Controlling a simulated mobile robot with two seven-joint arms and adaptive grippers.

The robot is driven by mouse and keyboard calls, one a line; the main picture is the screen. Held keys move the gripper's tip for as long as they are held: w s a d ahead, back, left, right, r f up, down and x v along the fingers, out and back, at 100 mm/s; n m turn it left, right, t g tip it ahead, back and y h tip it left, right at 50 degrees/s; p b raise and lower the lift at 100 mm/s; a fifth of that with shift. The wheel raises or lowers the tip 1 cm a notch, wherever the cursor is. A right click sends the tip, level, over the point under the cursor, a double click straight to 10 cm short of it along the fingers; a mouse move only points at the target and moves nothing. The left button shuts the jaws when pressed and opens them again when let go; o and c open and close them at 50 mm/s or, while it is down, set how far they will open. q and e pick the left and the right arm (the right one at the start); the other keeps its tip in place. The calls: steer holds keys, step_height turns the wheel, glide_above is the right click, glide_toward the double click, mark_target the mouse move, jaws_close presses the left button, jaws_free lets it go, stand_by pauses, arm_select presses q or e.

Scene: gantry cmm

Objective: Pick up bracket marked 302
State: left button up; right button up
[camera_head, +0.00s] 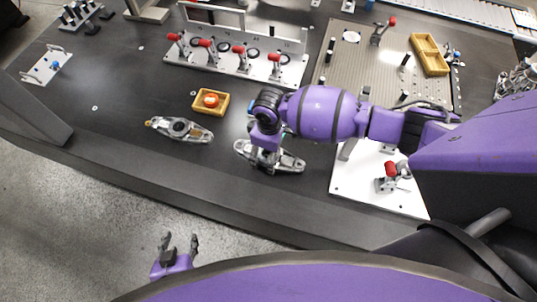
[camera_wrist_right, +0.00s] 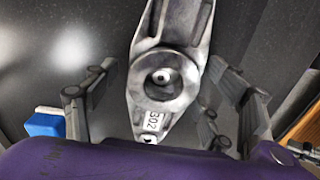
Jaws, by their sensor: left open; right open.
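The grey metal bracket marked 302 (camera_head: 289,163) lies on the dark table under my right gripper (camera_head: 264,160). In the right wrist view the bracket (camera_wrist_right: 168,76) runs between the open fingers, with its round hub in the middle and the 302 label near the bottom. The fingers stand on either side of it with visible gaps. My right gripper hides part of the bracket in the head view. A similar bracket (camera_head: 180,129) lies to the left; its marking is too small to read. My left gripper (camera_head: 180,241) is open and empty, in front of the table edge.
A yellow tray (camera_head: 197,107) with an orange-red item stands behind the brackets. A white fixture with red-handled clamps (camera_head: 240,67) is at the back. A white plate with a red-handled clamp (camera_head: 350,185) lies right of the bracket. The front-left table is mostly clear.

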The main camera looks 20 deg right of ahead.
steer(key=c, duration=1.5)
steer(key=shift+w+r, duration=0.1)
steer(key=shift+c, duration=0.5)
steer(key=shift+r, duration=0.1)
